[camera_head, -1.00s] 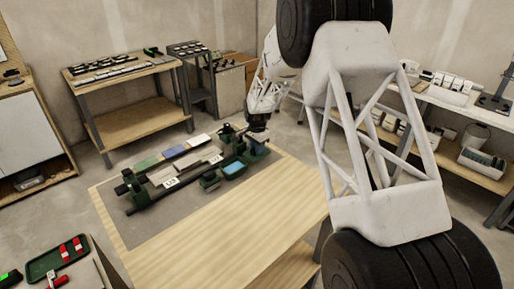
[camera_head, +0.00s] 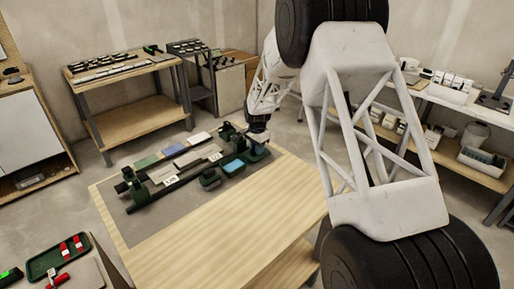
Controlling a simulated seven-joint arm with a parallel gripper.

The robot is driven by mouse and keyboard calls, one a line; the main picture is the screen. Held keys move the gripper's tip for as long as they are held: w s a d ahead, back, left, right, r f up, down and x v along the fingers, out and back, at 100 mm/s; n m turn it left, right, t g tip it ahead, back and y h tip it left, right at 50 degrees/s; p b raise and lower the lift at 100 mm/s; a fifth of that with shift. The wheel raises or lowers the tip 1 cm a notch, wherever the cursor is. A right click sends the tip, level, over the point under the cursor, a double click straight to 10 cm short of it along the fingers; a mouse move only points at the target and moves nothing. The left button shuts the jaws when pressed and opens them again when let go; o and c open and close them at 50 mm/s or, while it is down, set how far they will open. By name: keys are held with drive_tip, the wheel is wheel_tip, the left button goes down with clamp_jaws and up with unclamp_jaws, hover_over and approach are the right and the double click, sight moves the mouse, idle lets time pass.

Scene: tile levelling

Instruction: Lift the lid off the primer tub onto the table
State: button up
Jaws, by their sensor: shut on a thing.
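My gripper (camera_head: 257,139) is at the far right corner of the work mat on the wooden table. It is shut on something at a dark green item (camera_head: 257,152). I take the held thing to be the primer tub's lid, but it is too small and covered to make out. I cannot tell whether the lid is apart from the tub. Left of the gripper stand a green container with a blue inside (camera_head: 234,167) and a small dark green container (camera_head: 209,179).
The grey mat (camera_head: 150,228) carries dark rails, pale and blue tiles and white number tags. The front and right of the wooden table (camera_head: 235,225) are bare. A green tray (camera_head: 48,262) with red-handled tools is at lower left.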

drive_tip(key=shift+f, duration=0.8)
drive_tip(key=o, duration=1.2)
drive_tip(key=shift+c, duration=0.2)
drive_tip(key=shift+r, duration=4.05)
